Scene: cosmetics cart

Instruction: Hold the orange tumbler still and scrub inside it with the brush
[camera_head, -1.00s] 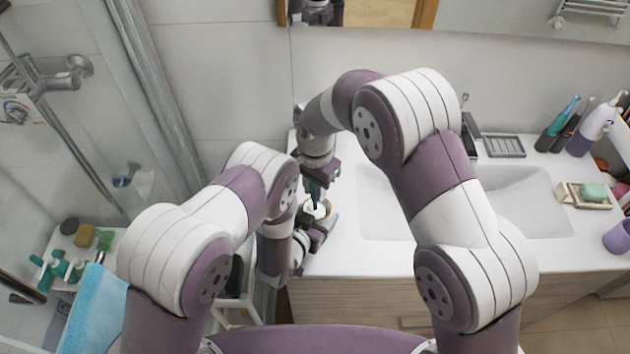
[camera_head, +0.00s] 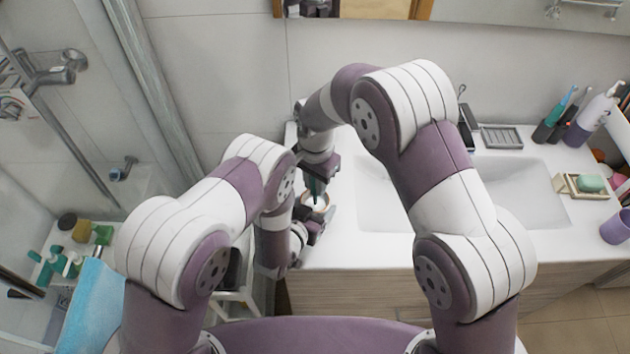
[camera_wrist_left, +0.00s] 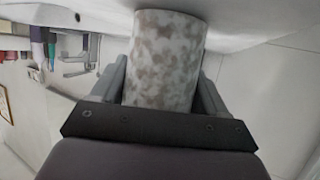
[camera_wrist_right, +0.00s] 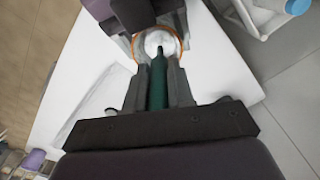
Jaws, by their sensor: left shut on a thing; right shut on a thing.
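A tumbler (camera_head: 323,207) stands on the left end of the counter, partly hidden by my grippers. In the left wrist view the tumbler (camera_wrist_left: 165,60) has a mottled white and grey-brown wall; in the right wrist view its rim (camera_wrist_right: 181,45) looks orange-brown. My left gripper (camera_head: 314,226) is shut around its side. My right gripper (camera_head: 318,178) is above it, shut on the dark green handle of the brush (camera_wrist_right: 158,80). The brush points down into the tumbler's mouth, with a whitish head or interior at the opening. How deep it reaches is hidden.
A white basin (camera_head: 480,205) is sunk in the counter to the right. A soap dish (camera_head: 570,188) with green soap, a grey tray (camera_head: 502,137), brushes and a purple cup (camera_head: 617,228) stand beyond. A shower shelf with bottles and a blue towel (camera_head: 92,308) is at the left.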

